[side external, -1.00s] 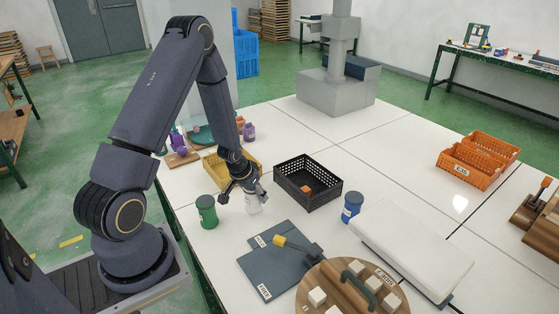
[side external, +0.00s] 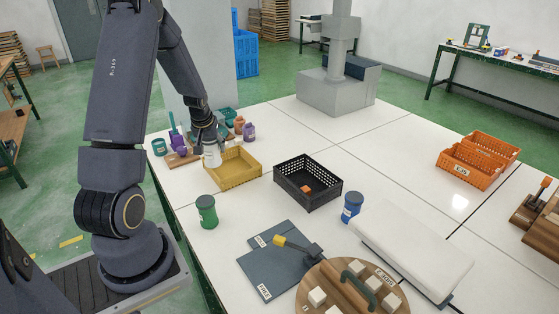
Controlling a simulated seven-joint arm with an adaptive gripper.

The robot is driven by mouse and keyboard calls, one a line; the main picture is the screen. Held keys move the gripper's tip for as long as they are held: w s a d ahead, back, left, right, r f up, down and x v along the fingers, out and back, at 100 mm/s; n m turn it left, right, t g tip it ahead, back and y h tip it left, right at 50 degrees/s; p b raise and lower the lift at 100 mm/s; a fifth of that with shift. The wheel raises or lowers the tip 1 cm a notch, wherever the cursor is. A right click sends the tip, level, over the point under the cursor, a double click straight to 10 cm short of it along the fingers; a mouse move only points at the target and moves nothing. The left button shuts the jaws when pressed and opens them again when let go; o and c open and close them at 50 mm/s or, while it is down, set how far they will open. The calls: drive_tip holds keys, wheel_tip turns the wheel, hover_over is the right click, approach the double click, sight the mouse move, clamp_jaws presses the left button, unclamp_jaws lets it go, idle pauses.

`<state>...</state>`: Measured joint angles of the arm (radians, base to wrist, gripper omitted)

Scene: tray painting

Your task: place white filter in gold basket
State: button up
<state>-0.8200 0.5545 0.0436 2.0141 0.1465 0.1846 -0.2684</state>
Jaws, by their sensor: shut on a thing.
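The white filter (side external: 211,157) is a small pale cylinder, held upright in my gripper (side external: 209,146). My gripper points down and is shut on it; the fingers are small and partly blurred in this view. The filter is at the left end of the gold basket (side external: 238,181), overlapping its back left rim in the picture. I cannot tell whether it is above the basket or just beside it. The gold basket is a yellow open crate on the white table, and the part of its inside that shows looks empty.
A black basket (side external: 308,199) with an orange block (side external: 306,189) stands to the right. A green canister (side external: 206,211) and a blue canister (side external: 351,206) stand in front. Purple, teal and orange items (side external: 180,143) crowd behind and left of the gold basket.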

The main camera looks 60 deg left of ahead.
drive_tip(key=w+a+f, duration=0.2)
drive_tip(key=w+f, duration=0.1)
drive_tip(key=w+a+f, duration=0.6)
drive_tip(key=shift+w+a+f, duration=0.15)
drive_tip(key=shift+w, duration=0.1)
drive_tip(key=shift+w+a+f, duration=0.1)
drive_tip(key=shift+f, duration=1.55)
drive_tip(key=shift+f, duration=0.1)
drive_tip(key=o, duration=1.3)
drive_tip(key=shift+c, duration=0.2)
